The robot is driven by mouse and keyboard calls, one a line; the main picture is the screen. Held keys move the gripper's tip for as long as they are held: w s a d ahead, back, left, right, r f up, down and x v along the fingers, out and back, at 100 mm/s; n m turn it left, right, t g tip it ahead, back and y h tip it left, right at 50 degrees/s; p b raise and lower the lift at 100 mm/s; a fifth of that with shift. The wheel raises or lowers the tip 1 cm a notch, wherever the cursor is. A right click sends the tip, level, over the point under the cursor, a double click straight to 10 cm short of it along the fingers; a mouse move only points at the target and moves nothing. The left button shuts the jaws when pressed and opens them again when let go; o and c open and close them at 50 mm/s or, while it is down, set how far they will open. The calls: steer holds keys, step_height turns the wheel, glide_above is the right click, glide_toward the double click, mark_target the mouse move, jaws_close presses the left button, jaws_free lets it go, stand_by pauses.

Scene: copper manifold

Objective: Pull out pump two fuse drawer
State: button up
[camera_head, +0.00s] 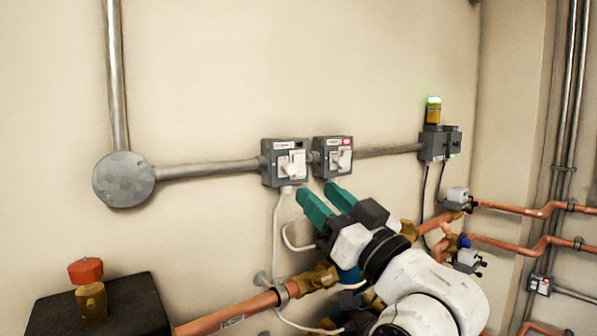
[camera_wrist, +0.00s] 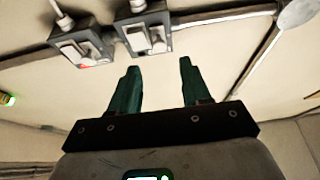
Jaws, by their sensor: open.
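Two grey fused boxes with white fronts sit side by side on the wall. The left box (camera_head: 270,164) has a white label; the right box (camera_head: 320,155) has a label with a red part. The wrist view shows them in reverse order, the left one (camera_wrist: 123,32) nearer the fingers and the right one (camera_wrist: 60,40) at far left. Each has white raised parts on its face. The labels are too small to read, so I cannot tell which is pump two. My gripper (camera_head: 319,192) is open and empty just below the boxes, its green fingers (camera_wrist: 158,68) apart and touching neither box.
A grey conduit (camera_head: 210,168) joins the boxes to a round junction box (camera_head: 124,179). A grey box (camera_head: 433,145) with a green-lit beacon (camera_head: 433,110) is to the right. White cables hang below the boxes. Copper pipes (camera_head: 228,315) run below and right.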

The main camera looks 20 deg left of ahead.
mark_target(293, 169)
steer(key=p+x, duration=0.1)
steer(key=x, duration=0.6)
steer(key=shift+r+p, duration=0.1)
steer(key=shift+p, duration=0.25)
jaws_close()
